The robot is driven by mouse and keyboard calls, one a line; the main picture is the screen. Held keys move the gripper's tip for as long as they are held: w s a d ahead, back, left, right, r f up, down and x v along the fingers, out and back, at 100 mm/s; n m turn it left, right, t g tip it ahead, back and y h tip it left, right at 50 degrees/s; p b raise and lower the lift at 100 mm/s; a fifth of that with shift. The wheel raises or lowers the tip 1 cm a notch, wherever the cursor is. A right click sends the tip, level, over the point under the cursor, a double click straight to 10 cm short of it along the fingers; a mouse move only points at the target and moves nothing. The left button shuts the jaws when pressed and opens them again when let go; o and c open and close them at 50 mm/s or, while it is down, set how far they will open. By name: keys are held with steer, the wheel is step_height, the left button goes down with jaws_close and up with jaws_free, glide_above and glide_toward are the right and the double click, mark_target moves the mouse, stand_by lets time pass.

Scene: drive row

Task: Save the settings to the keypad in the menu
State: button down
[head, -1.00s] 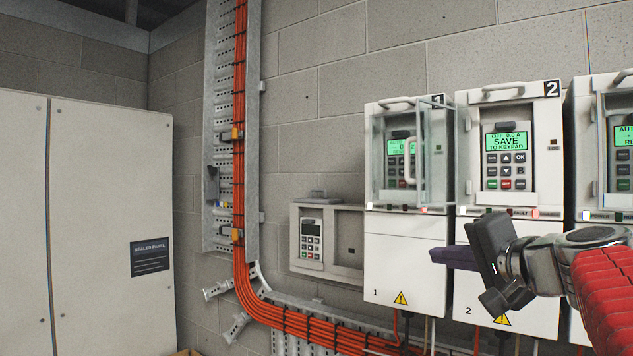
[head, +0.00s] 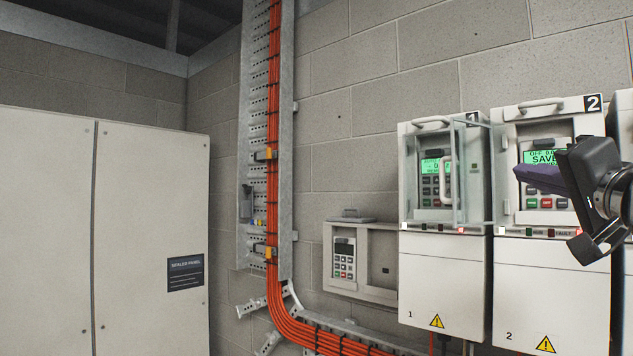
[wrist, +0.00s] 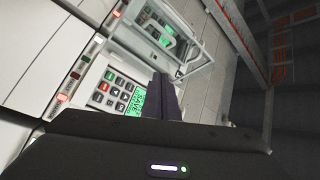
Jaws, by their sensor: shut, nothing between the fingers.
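Drive 2 (head: 553,290) stands at the right in the head view. The green screen of its keypad (head: 539,157) reads "OFF" on top and "SAVE" below, partly covered by my gripper (head: 520,175). My gripper is shut and empty, its dark fingers in front of the keypad's left part; I cannot tell whether they touch it. In the wrist view the closed fingers (wrist: 165,97) stand beside the lit screen (wrist: 137,102), and the keypad's buttons (wrist: 110,91) show clear to their left. A red light (head: 602,234) is lit by "FAULT" on drive 2.
Drive 1 (head: 437,285) is to the left, with a clear door (head: 474,175) swung out in front of its lit keypad. A wall box (head: 390,268) with a dark-screened keypad, orange cables (head: 273,120) and a sealed panel cabinet (head: 150,220) are further left.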

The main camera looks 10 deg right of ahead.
steer(key=w+d, duration=0.5)
steer(key=d, duration=0.1)
steer(key=shift+w+d, duration=0.2)
steer(key=shift+d, duration=0.2)
steer(key=shift+w+d, duration=0.1)
steer(key=shift+d, duration=0.05)
stand_by(2.0)
steer(key=shift+w+d, duration=0.2)
steer(key=shift+w+d, duration=0.2)
steer(key=shift+d, duration=0.05)
stand_by(1.0)
stand_by(0.3)
steer(key=shift+s+a, duration=0.5)
steer(key=shift+a, duration=0.1)
steer(key=shift+s+a, duration=0.75)
steer(key=shift+a, duration=0.25)
steer(key=shift+s+a, duration=0.75)
steer(key=shift+a, duration=0.2)
